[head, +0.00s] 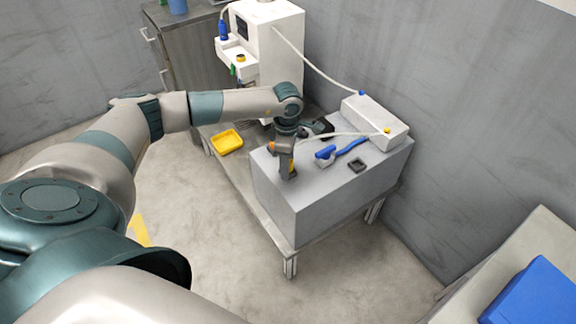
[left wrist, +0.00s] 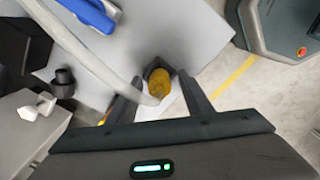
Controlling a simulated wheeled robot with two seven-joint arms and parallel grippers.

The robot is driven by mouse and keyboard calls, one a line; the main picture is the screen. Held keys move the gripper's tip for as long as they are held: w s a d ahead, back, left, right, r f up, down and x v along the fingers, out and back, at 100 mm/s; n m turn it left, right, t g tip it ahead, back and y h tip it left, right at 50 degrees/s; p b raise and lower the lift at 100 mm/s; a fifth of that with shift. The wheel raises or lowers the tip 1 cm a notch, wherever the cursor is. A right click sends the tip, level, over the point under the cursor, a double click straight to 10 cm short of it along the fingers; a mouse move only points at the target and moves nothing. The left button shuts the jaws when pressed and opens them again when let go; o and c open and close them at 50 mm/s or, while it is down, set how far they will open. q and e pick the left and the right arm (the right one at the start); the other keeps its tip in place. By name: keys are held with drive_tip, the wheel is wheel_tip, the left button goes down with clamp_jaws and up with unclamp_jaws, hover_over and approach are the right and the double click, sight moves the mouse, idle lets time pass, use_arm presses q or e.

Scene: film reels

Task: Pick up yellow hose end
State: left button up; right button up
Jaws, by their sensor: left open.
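The yellow hose end (left wrist: 157,84) shows in the left wrist view, at the end of a pale hose (left wrist: 85,55) that comes in from the upper left. In the head view my left gripper (head: 287,170) points down over the near left part of the grey box (head: 310,190) and mostly hides the yellow end. My right gripper is not in view.
A white box (head: 375,122) with blue and yellow caps stands on the grey box. A blue-handled tool (head: 350,147) and an empty dark holder (head: 357,165) lie nearby. A yellow tray (head: 228,141) and white machine (head: 275,45) are on the far left side.

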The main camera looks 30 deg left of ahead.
use_arm(q)
drive_tip(key=c, duration=1.2)
drive_tip(key=shift+o, duration=0.2)
drive_tip(key=shift+r, duration=0.1)
